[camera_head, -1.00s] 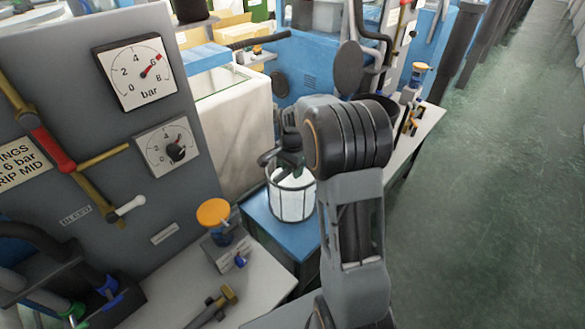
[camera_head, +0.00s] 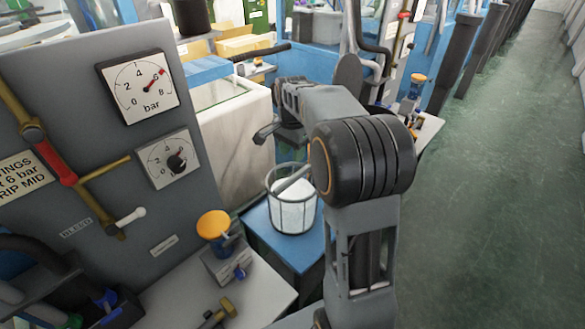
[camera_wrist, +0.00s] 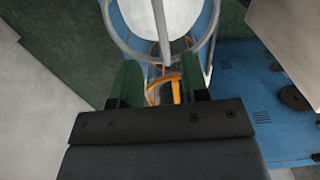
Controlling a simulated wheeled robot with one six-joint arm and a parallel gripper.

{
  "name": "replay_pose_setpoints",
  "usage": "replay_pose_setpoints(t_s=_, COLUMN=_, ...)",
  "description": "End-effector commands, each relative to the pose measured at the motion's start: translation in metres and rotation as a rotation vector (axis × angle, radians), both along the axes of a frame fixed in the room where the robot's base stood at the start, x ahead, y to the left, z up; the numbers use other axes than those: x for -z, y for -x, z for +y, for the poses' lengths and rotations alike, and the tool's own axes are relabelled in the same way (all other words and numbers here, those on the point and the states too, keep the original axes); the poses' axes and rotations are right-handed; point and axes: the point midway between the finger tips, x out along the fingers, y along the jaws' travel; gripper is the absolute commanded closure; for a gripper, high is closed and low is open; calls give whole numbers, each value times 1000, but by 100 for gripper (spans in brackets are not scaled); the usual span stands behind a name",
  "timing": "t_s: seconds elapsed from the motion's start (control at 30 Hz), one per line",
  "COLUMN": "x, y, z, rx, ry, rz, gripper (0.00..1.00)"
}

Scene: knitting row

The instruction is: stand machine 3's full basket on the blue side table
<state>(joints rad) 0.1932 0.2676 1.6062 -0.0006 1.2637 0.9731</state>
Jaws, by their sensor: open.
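The basket (camera_head: 292,207) is a round wire cage with white contents. It stands upright on the blue side table (camera_head: 285,252) in the head view, with its grey handle bar slanting across the top. My gripper (camera_head: 264,134) is above the basket, up and to its left in the picture, clear of it and empty. In the wrist view the green fingers of my gripper (camera_wrist: 157,76) are apart with nothing held between them. The basket's rim (camera_wrist: 202,50) and handle bar show beyond the fingertips; much of the basket is cut off by the frame.
A grey panel with two gauges (camera_head: 138,86) and pipes stands at the left. A light bench (camera_head: 255,275) with an orange-topped knob (camera_head: 213,224) lies in front of the table. A pale block (camera_head: 240,140) stands behind. The green floor at right is clear.

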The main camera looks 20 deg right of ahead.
Motion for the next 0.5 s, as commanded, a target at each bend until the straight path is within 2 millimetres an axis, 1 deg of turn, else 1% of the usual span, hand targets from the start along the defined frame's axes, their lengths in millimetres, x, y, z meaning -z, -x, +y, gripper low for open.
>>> replay_pose_setpoints(t_s=0.07, x=-9, y=11, z=8, rx=-63, ry=4, rz=-19, gripper=59)
replay_pose_setpoints(t_s=0.13, x=-16, y=28, z=20, rx=-166, ry=10, rz=-45, gripper=59)
replay_pose_setpoints(t_s=0.17, x=-18, y=38, z=26, rx=-221, ry=15, rz=-59, gripper=59)
replay_pose_setpoints(t_s=0.23, x=-21, y=63, z=40, rx=-369, ry=29, rz=-94, gripper=59)
replay_pose_setpoints(t_s=0.3, x=-20, y=90, z=54, rx=-520, ry=47, rz=-132, gripper=59)
replay_pose_setpoints(t_s=0.37, x=-17, y=111, z=63, rx=-644, ry=66, rz=-160, gripper=59)
replay_pose_setpoints(t_s=0.4, x=-13, y=125, z=68, rx=-721, ry=78, rz=-178, gripper=59)
replay_pose_setpoints(t_s=0.5, x=-3, y=155, z=79, rx=-893, ry=111, rz=-217, gripper=59)
